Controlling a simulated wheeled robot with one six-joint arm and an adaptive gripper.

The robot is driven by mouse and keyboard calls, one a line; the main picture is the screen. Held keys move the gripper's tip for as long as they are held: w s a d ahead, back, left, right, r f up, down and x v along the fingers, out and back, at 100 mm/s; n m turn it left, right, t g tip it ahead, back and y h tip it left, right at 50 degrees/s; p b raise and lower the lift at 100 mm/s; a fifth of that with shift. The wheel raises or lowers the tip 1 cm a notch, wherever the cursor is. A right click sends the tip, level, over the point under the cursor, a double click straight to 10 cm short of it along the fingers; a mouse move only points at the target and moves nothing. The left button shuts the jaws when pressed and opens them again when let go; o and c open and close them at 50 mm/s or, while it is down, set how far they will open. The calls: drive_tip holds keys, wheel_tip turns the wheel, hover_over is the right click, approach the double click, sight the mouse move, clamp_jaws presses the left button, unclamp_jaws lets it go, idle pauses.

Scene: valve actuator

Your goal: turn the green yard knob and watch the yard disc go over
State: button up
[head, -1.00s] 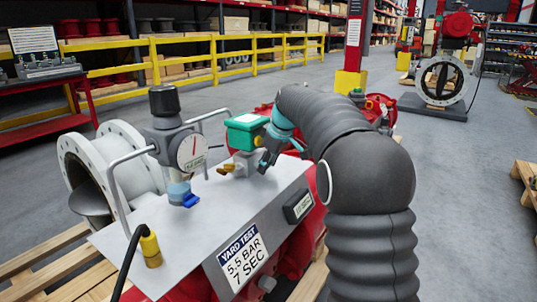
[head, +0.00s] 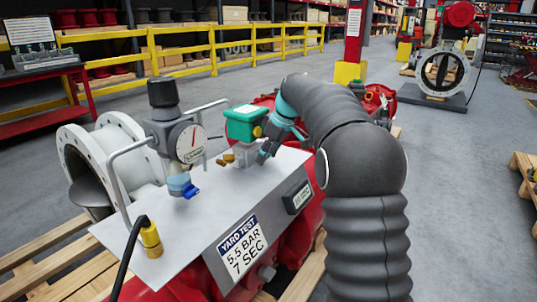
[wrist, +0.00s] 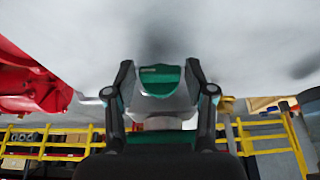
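A green-topped box (head: 245,123) with a small yellow part on its side stands on the grey plate of the red test rig. I cannot tell which green part is the yard knob.
A gauge unit (head: 188,142) and metal handles stand left of the box on the plate. A black cable enters a yellow plug (head: 151,240). A yellow railing (head: 215,55) runs behind. Grey floor is open to the right, by a wooden pallet (head: 524,168).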

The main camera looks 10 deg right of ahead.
drive_tip(key=v, duration=1.2)
drive_tip(key=shift+w, duration=0.1)
